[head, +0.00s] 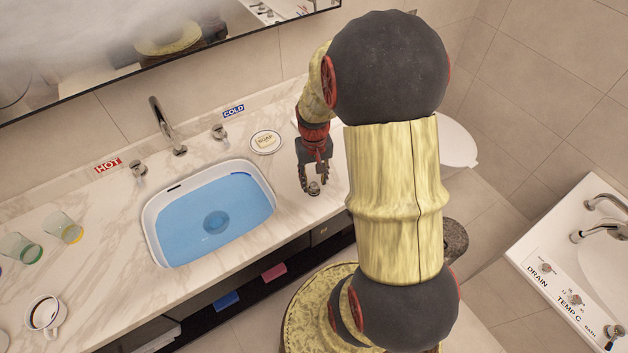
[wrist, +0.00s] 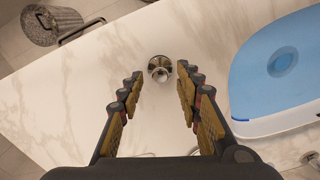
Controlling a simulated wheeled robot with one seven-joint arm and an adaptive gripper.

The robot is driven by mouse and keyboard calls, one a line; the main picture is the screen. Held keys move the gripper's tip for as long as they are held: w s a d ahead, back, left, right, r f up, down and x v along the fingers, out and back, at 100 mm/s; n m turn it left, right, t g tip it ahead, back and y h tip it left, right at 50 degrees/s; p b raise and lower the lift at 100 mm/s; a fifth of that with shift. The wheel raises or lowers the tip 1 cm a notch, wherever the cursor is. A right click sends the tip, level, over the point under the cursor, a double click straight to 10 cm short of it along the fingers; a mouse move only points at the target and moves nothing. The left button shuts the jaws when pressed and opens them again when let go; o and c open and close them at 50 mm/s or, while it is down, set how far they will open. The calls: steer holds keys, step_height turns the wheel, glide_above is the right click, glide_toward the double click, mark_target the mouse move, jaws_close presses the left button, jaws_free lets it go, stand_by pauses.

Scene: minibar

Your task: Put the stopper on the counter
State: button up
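A small round chrome piece that looks like the stopper (wrist: 160,70) is on the marble counter (wrist: 85,95), to the right of the sink in the head view. It also shows in the head view as a small metal spot (head: 314,189) at my fingertips. My gripper (head: 314,179) points down over the counter with its fingers apart. In the wrist view the chrome piece lies between the fingertips with a gap on each side, so it is not gripped. The sink (head: 260,183) holds blue water, with a round drain (head: 215,222) visible at its bottom.
A soap dish (head: 267,142) with soap stands behind and left of my gripper. The cold tap handle (head: 219,132) and the faucet (head: 165,125) are along the back. Glasses (head: 62,228) and a mug (head: 45,314) stand at the left. The counter around my gripper is mostly clear.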

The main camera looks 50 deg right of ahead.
mark_target(314, 184)
step_height(314, 184, up, 11)
steer(key=p, duration=0.2)
steer(key=a+r+n+t, duration=0.2)
steer(key=a+r+n, duration=0.1)
steer(key=a+r, duration=0.85)
steer(key=s+a+r+n+t, duration=0.3)
steer(key=s+a+r, duration=0.3)
steer(key=a, duration=0.5)
steer(key=shift+s+r+t, duration=0.2)
steer(key=shift+s+t, duration=0.1)
steer(key=shift+s, duration=0.5)
steer(key=shift+a+n, duration=0.25)
steer(key=shift+n, duration=0.05)
steer(key=shift+c, duration=0.6)
